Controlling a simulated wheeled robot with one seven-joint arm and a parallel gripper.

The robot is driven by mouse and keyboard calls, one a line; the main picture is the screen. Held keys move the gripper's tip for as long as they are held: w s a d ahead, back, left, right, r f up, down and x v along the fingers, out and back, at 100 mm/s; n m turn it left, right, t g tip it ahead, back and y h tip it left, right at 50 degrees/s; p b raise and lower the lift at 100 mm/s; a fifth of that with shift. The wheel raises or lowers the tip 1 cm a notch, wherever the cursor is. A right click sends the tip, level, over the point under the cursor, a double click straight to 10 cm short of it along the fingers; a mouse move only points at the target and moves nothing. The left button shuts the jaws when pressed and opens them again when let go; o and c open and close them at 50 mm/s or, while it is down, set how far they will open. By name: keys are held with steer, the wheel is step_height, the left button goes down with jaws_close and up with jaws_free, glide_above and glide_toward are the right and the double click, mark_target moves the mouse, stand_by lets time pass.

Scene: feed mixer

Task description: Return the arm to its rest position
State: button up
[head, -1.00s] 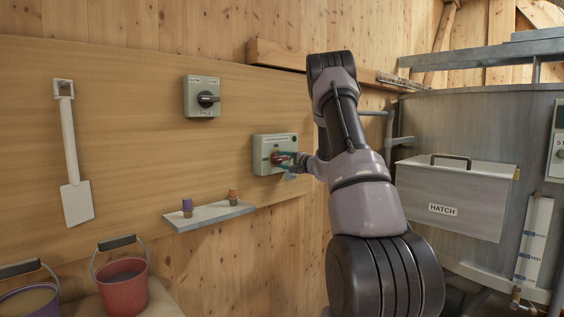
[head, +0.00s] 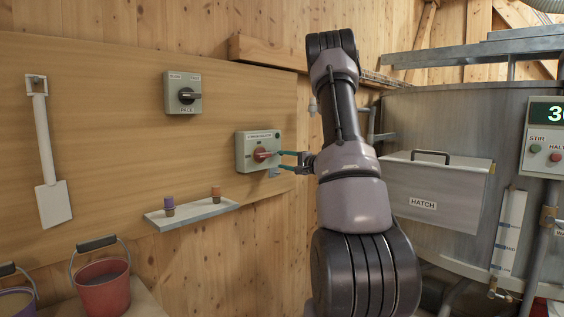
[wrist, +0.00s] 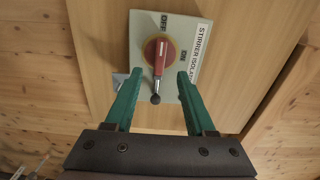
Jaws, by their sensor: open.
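My gripper (head: 279,162) is open and empty in front of the stirrer isolator (head: 257,150), a pale box with a red rotary handle (head: 264,154) on the wooden board. In the wrist view the two green fingers (wrist: 154,100) stand apart on either side of the red handle (wrist: 160,60), with the handle's dark knob between them. No contact between fingers and handle shows. My arm is raised, bent at the top.
A second rotary switch (head: 184,95) is higher on the board. A small shelf (head: 192,214) carries two plugs. A white shovel (head: 48,165) hangs left. A red bucket (head: 103,286) stands below. The mixer's hatch (head: 437,190) and control box (head: 545,140) are right of my arm.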

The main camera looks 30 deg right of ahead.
steer(key=s+a+r+n+g+y, duration=0.1)
steer(key=s+a+r+n+g, duration=0.15)
steer(key=s+a, duration=0.4)
steer(key=s+a+r+n+g+y, duration=0.2)
steer(key=s+a+r+g, duration=0.15)
steer(key=a, duration=0.55)
steer(key=s+a+r+n+g+y, duration=0.1)
steer(key=s+a+r+n+g, duration=0.2)
steer(key=a, duration=0.4)
steer(key=s+a+n+g+h, duration=0.1)
steer(key=s+h, duration=0.7)
steer(key=s, duration=1.7)
steer(key=shift+a+r+n, duration=0.15)
steer(key=shift+a+n, duration=0.5)
steer(key=shift+s, duration=0.1)
